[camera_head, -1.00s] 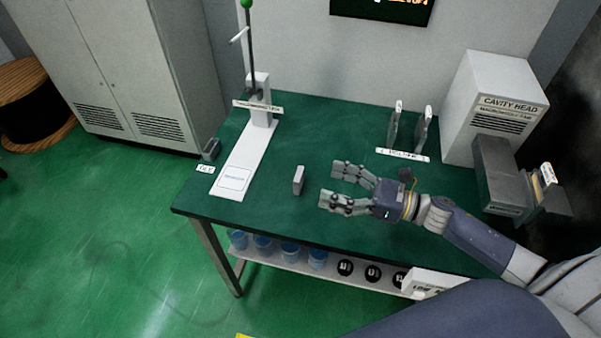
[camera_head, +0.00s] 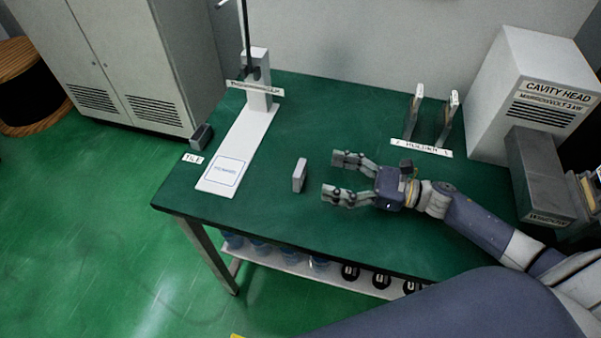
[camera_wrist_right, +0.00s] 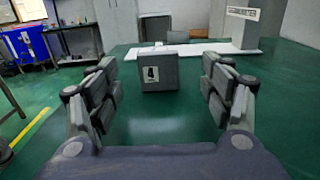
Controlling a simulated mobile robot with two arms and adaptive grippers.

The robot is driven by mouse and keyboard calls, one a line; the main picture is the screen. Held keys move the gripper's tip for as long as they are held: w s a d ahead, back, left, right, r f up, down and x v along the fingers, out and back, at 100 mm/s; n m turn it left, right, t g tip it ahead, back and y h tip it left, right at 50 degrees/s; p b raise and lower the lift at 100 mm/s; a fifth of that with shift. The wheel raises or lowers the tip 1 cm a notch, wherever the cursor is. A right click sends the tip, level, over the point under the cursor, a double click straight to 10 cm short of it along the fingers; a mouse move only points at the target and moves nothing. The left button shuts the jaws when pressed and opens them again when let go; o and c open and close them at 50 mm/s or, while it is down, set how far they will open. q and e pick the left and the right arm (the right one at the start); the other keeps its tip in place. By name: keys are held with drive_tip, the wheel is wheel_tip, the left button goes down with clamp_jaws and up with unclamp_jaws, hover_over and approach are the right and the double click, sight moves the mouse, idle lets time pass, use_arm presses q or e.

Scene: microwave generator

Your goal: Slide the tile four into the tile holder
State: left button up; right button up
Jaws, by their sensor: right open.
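Tile four (camera_head: 299,175) is a small grey block standing upright on the green table. In the right wrist view the tile (camera_wrist_right: 157,72) shows a "4" label on its near face, centred between the fingers and a little beyond their tips. My right gripper (camera_head: 341,177) is open and empty, just right of the tile and not around it. Its fingers (camera_wrist_right: 160,88) are spread wide in the wrist view. The tile holder (camera_head: 430,122) has two upright plates behind a "HOLDER" label at the table's back right. My left gripper is not in view.
A white stand (camera_head: 235,152) with a "thermometer" sign and a post is on the table's left. A small grey block (camera_head: 202,136) sits by a "TILE" label at the left edge. The cavity head box (camera_head: 538,92) stands at the right. The table middle toward the holder is clear.

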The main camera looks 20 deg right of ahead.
sight(304, 169)
drive_tip(key=x, duration=0.3)
drive_tip(key=shift+w+a+r+p, duration=0.1)
drive_tip(key=shift+a+p, duration=0.05)
drive_tip(key=shift+p, duration=0.15)
drive_tip(key=shift+w+a+r+p, duration=0.1)
drive_tip(key=shift+w+a+p, duration=0.1)
drive_tip(key=shift+a+p, duration=0.2)
drive_tip(key=p+x, duration=0.2)
drive_tip(key=x, duration=0.2)
drive_tip(key=shift+a, duration=0.2)
drive_tip(key=shift+w+a, duration=0.1)
drive_tip(key=c, duration=1.3)
